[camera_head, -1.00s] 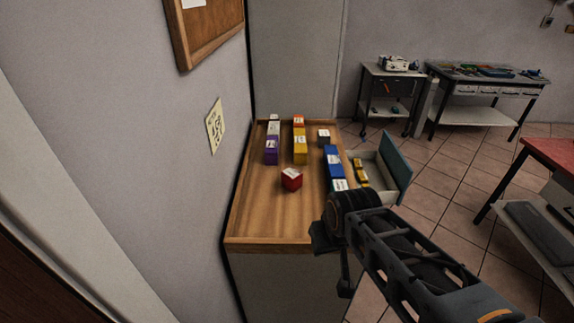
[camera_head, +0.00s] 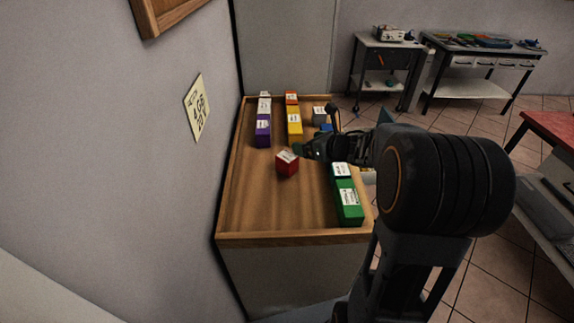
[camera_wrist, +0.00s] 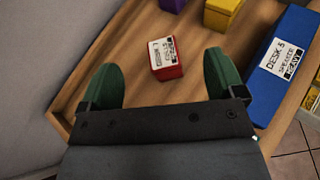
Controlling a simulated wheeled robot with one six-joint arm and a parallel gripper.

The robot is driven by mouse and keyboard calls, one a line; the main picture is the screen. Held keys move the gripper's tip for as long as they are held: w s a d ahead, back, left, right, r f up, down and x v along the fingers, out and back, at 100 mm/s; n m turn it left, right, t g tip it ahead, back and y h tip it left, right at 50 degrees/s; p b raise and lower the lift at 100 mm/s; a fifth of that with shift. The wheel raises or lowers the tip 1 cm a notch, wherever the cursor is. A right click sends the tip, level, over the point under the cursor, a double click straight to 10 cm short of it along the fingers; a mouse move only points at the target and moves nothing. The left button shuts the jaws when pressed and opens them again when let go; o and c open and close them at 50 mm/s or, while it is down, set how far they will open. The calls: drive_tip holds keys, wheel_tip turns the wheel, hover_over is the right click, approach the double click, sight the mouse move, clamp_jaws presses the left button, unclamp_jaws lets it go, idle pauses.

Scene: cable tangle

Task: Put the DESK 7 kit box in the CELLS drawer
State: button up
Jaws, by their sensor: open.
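The small red box (camera_head: 287,163) stands on the wooden top, apart from the rows of boxes. In the wrist view the red box (camera_wrist: 167,59) has a white label that seems to read DESK 7. My gripper (camera_wrist: 160,80) is open, its green fingers either side of the view with the red box ahead, between their lines. In the head view my gripper (camera_head: 300,149) is close by the box on its right.
Purple (camera_head: 263,130), yellow (camera_head: 294,122) and grey (camera_head: 319,115) boxes stand behind the red box. A green box (camera_head: 348,203) stands at the right edge. A blue box (camera_wrist: 278,65) labelled DESK 5 is right of my gripper. The front left of the top (camera_head: 257,205) is clear.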

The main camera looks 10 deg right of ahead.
drive_tip(key=n, duration=0.2)
approach(294, 162)
drive_tip(key=shift+g+y, duration=0.3)
drive_tip(key=x, duration=0.4)
drive_tip(key=shift+w+d+f+b, duration=0.2)
drive_tip(key=shift+d+f+b, duration=0.05)
drive_tip(key=shift+f+b, duration=0.1)
drive_tip(key=shift+w+a, duration=0.3)
drive_tip(key=shift+w, duration=0.15)
drive_tip(key=shift+p+x, duration=0.55)
drive_tip(key=shift+x, duration=2.7)
drive_tip(key=shift+c, duration=0.2)
drive_tip(key=c, duration=1)
drive_tip(key=shift+r, duration=0.1)
drive_tip(key=shift+c, duration=1)
drive_tip(key=shift+r, duration=0.1)
